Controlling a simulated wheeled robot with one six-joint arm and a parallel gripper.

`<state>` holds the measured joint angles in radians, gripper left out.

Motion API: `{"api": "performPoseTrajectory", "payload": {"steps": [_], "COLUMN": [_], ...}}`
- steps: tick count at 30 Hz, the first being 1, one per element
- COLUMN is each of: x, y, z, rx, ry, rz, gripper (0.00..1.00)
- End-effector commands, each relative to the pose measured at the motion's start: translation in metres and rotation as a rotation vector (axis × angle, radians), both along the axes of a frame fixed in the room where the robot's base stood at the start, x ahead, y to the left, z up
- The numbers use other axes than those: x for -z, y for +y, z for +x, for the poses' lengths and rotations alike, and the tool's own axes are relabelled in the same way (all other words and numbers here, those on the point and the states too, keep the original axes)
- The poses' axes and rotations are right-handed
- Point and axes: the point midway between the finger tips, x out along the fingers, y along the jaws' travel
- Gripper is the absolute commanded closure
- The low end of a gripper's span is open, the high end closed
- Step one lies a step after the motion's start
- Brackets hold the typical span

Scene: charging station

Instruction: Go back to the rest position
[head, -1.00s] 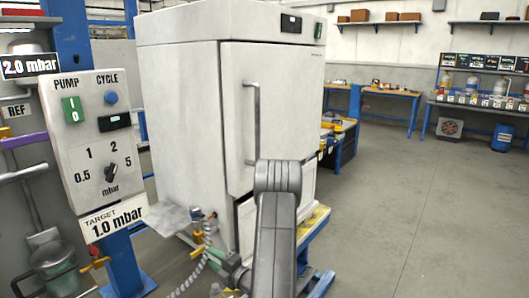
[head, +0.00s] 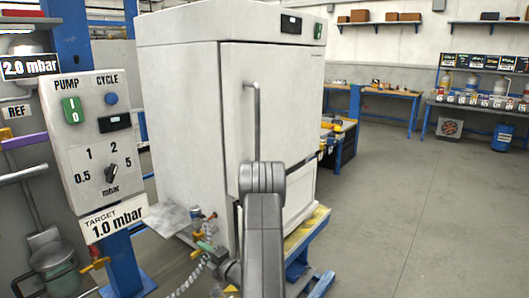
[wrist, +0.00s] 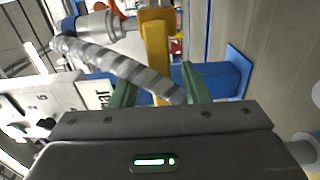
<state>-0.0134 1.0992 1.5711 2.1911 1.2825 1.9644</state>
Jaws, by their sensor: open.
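My gripper (head: 208,249) is low at the front left of the large white cabinet (head: 185,120), close to a small group of valves and fittings (head: 207,225). My dark grey arm stands in front of the cabinet door. In the wrist view, the two green fingers of my gripper (wrist: 158,88) are apart. A yellow bar (wrist: 155,45) and a grey ribbed hose (wrist: 125,68) show at the fingers. I cannot tell whether the hose touches them. Nothing is clearly held.
A pump panel (head: 95,140) with a knob and a target sign (head: 114,220) stands left of the cabinet on a blue post. A small metal shelf (head: 170,217) juts out near the fittings. The floor (head: 400,220) at the right is open, with workbenches behind.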

Motion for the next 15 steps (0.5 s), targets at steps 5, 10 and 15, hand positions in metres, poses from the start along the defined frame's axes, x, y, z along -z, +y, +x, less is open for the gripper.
{"api": "performPoseTrajectory", "payload": {"steps": [5,10,15], "x": [0.007,0.01,0.011], "y": [0.015,0.015,0.014], "z": [0.012,0.012,0.013], "rx": [0.001,0.0,0.0], "ry": [-0.05,-0.146,-0.199], "rz": [-0.039,-0.112,-0.154], "gripper": [0.58,0.58,0.58]}}
